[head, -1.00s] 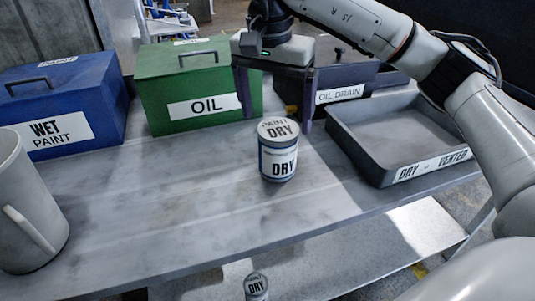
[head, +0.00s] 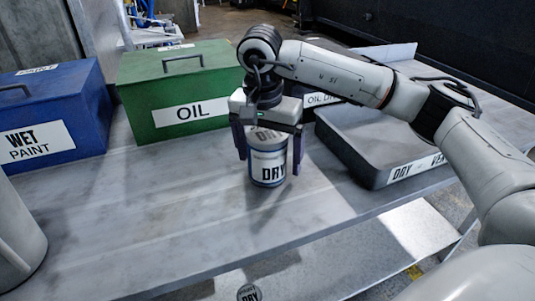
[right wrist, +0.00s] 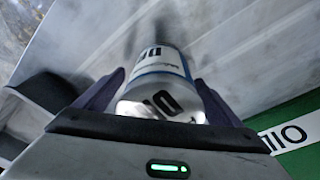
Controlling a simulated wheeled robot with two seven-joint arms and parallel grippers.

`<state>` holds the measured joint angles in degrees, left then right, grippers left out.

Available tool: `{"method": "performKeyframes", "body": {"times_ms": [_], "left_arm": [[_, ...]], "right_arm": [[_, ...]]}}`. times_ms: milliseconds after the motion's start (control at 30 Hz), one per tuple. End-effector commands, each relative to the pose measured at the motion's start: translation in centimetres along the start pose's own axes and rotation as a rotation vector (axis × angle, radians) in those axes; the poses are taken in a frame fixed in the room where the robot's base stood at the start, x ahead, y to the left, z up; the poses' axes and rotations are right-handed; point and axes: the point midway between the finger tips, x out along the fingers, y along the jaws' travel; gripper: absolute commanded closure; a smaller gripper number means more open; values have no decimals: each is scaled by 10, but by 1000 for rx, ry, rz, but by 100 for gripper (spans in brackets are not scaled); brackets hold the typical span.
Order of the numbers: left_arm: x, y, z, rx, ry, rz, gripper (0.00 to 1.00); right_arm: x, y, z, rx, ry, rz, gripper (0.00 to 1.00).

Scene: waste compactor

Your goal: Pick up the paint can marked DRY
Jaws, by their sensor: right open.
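The paint can marked DRY (head: 268,164) stands upright on the grey table. It is white with a blue band, and its lid is partly hidden under my right gripper. My right gripper (head: 269,168) points down over the can, with one finger on each side of it. The jaws are open, and I cannot tell whether either finger touches the can. In the right wrist view the can (right wrist: 163,85) sits between the two fingers. My left gripper is not in view.
A green OIL box (head: 180,90) and a blue WET PAINT box (head: 45,115) stand behind and left. A grey tray marked DRY (head: 385,150) is at right. A grey container (head: 15,240) is at lower left.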

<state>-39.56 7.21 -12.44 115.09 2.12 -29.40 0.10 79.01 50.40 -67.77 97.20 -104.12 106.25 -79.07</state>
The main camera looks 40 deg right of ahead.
Motion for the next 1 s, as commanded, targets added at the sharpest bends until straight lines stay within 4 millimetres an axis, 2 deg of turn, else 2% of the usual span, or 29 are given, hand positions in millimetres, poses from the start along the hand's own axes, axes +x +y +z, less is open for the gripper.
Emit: {"method": "performKeyframes", "body": {"times_ms": [267, 600, 867, 1000], "left_arm": [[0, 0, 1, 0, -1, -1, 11], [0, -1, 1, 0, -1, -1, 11], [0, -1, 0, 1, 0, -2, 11], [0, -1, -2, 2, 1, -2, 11]], "right_arm": [[3, 0, 0, -1, 0, -1, 13], [3, 0, 0, -1, 0, -1, 69], [-1, -1, -1, 0, 1, -4, 69], [-19, -2, -3, 0, 1, -7, 69]]}}
